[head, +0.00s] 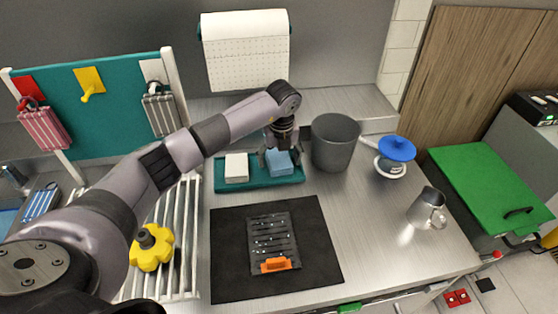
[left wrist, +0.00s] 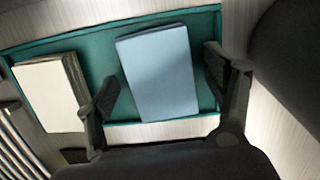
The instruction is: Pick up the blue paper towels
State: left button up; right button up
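The blue paper towels (head: 279,163) are a folded stack in the right part of a teal tray (head: 262,184) on the steel counter. In the left wrist view the blue stack (left wrist: 160,72) lies between the fingers of my left gripper (left wrist: 165,95). The fingers are spread, with a gap visible on the left side and the right finger close to the stack's edge. In the head view my left gripper (head: 279,160) points down at the blue stack. My right gripper is not in view.
White paper towels (head: 236,167) lie in the tray's left part. A grey bin (head: 334,141) stands close to the tray's right. A black mat (head: 226,260) with a grater (head: 272,240) lies in front. A paper roll (head: 246,50) hangs behind.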

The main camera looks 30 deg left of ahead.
aim_at(279, 158)
pick_arm(q)
jog(key=c, duration=0.8)
jog(key=shift+r, duration=0.15)
jog(key=shift+c, duration=0.2)
notch_tip(279, 158, up, 20)
jog(key=b, duration=0.3)
